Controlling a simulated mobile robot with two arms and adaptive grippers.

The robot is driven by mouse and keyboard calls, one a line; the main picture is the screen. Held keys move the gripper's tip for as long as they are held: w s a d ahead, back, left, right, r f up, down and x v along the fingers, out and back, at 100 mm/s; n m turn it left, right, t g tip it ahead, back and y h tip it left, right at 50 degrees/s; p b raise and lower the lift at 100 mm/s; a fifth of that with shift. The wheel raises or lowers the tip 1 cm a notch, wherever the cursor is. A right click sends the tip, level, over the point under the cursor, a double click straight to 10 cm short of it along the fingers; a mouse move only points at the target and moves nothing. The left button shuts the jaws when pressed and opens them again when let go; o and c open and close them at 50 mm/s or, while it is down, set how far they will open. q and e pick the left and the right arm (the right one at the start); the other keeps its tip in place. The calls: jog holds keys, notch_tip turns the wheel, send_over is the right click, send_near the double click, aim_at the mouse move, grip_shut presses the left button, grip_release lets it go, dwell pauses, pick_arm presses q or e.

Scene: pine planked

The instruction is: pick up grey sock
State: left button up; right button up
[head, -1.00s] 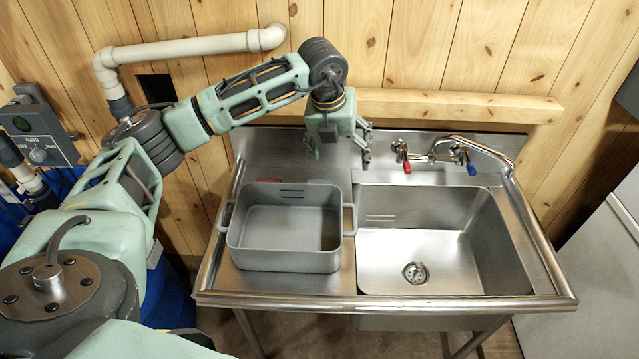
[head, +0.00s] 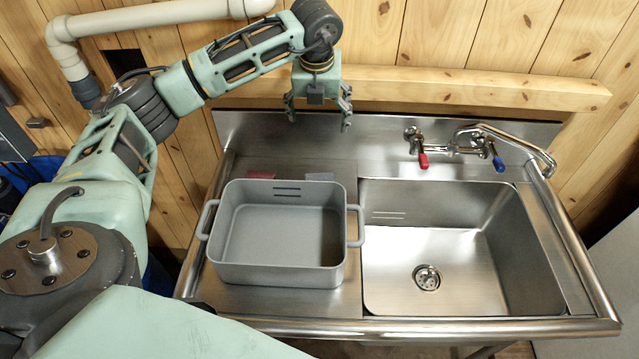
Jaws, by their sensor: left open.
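A small flat grey piece (head: 319,176), which looks like the grey sock, lies on the steel drainboard just behind the grey bin. The bin's rim hides part of it. My left gripper (head: 318,118) is open and empty, pointing down in front of the steel backsplash. It is above and behind the bin, above the grey piece in the picture, and apart from it. My right gripper is not in view.
A red piece (head: 262,174) lies behind the empty two-handled grey bin (head: 232,272), left of the grey piece. The empty sink basin (head: 400,290) is to the right. A faucet (head: 470,140) with red and blue levers stands behind it. A wooden rail (head: 450,86) crosses the wall.

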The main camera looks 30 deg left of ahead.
pick_arm(q)
notch_tip(320, 180, down, 7)
jog(key=b, duration=1.6)
send_over(318, 175)
jog(key=s+d, duration=0.1)
notch_tip(318, 175, down, 11)
jog(key=shift+s+r, duration=0.1)
jog(key=shift+s, duration=0.05)
jog(key=b+x, duration=0.2)
jog(key=x, duration=0.3)
jog(key=shift+b, duration=0.4)
jog(key=shift+c, duration=0.3)
jog(key=c, duration=1.1)
jog(key=shift+r, duration=0.1)
